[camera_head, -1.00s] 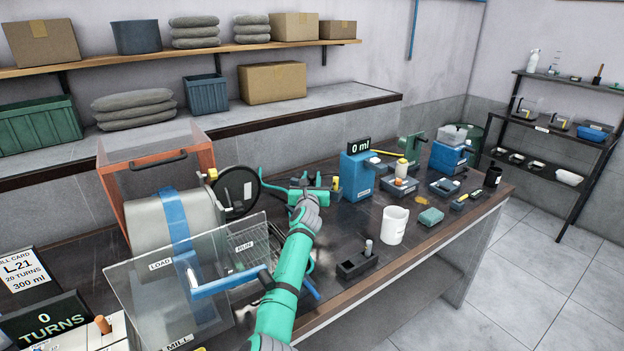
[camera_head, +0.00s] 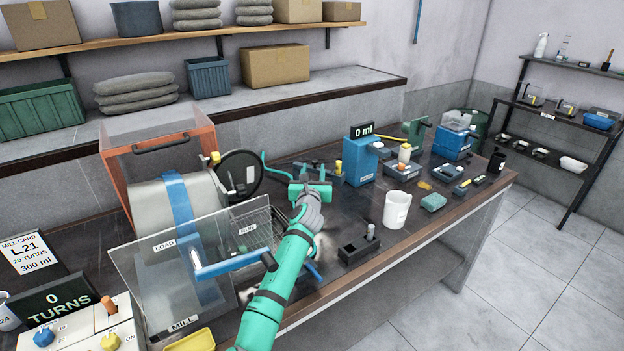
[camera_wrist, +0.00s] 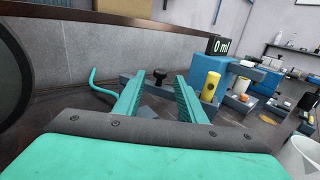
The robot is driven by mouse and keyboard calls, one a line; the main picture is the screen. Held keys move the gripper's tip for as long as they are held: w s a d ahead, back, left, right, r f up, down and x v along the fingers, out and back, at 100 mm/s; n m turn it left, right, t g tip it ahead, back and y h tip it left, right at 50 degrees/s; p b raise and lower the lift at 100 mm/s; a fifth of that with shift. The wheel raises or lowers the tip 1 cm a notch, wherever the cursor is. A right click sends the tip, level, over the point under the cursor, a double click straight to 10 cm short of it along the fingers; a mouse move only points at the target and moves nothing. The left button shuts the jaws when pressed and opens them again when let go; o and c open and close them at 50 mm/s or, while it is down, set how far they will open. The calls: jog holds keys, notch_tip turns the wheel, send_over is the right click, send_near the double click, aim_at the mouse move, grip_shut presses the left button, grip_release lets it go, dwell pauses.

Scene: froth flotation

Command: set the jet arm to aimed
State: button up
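My gripper (camera_head: 311,176) is over the middle of the bench, its teal fingers pointing away toward the wall. In the wrist view the fingers (camera_wrist: 160,86) are apart with nothing held between them. A thin, bent teal tube (camera_wrist: 97,82), which may be the jet arm, stands left of the left finger and runs behind it; it also shows in the head view (camera_head: 271,170). A black knob (camera_wrist: 160,74) on a grey-blue base shows beyond the fingertips, between them. Whether the tube joins this base is hidden. I cannot read any aimed mark.
The mill's clear guard (camera_head: 150,265) and blue crank handle (camera_head: 225,268) are left of my arm. A yellow-capped cylinder (camera_wrist: 211,86) stands right of the fingers, near the blue "0 ml" unit (camera_head: 362,160). A white mug (camera_head: 396,210) and a black block (camera_head: 358,248) are farther right.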

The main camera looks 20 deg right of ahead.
jog(key=v, duration=0.4)
jog(key=shift+s+a, duration=0.1)
jog(key=shift+s, duration=0.2)
